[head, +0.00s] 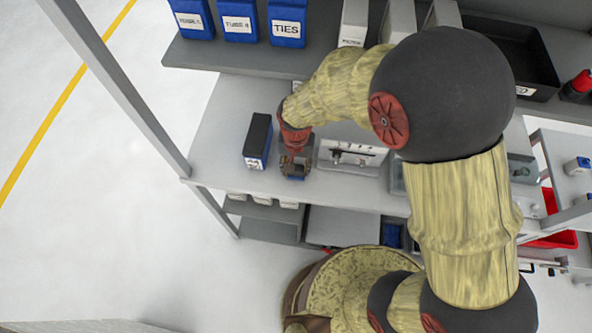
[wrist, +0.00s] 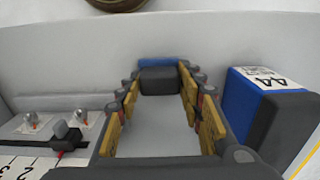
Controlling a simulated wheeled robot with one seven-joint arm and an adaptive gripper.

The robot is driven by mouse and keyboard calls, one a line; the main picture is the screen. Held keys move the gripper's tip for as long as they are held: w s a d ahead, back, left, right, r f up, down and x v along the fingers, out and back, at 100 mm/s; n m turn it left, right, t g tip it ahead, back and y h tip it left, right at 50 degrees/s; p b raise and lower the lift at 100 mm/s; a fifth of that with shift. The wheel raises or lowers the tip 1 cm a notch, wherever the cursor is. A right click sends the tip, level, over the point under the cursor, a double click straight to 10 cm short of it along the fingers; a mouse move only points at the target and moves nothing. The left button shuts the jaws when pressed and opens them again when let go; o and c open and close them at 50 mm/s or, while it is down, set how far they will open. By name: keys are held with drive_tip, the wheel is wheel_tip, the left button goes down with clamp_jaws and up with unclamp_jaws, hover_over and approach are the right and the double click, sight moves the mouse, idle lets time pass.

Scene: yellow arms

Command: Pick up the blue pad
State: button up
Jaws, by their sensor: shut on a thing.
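The blue pad (wrist: 158,63) is between the fingertips of my gripper (wrist: 159,82) in the wrist view. Its top edge is blue and its near face is dark. The yellow-lined fingers are on either side of it, shut on it. In the head view my gripper (head: 295,166) points down close over the front part of the grey shelf surface, and it largely hides the pad. I cannot tell whether the pad touches the surface.
A switch panel (head: 350,155) is close on the right. Blue bins (head: 238,20) line the upper shelf. A post (head: 125,90) stands left.

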sight(296, 168)
drive_tip(key=shift+c, duration=0.9)
drive_tip(key=shift+r, duration=0.1)
drive_tip(key=shift+r, duration=0.55)
wheel_tip(296, 168, up, 3)
drive_tip(key=shift+s+f+p, duration=0.15)
drive_tip(key=shift+f+p, duration=0.05)
drive_tip(key=shift+p, duration=0.25)
drive_tip(key=s+r+p, duration=0.1)
drive_tip(key=s+r, duration=0.8)
drive_tip(key=s, duration=0.4)
drive_tip(key=shift+s+a+p, duration=0.35)
drive_tip(key=shift+r, duration=0.1)
drive_tip(key=o, duration=0.6)
drive_tip(key=c, duration=0.3)
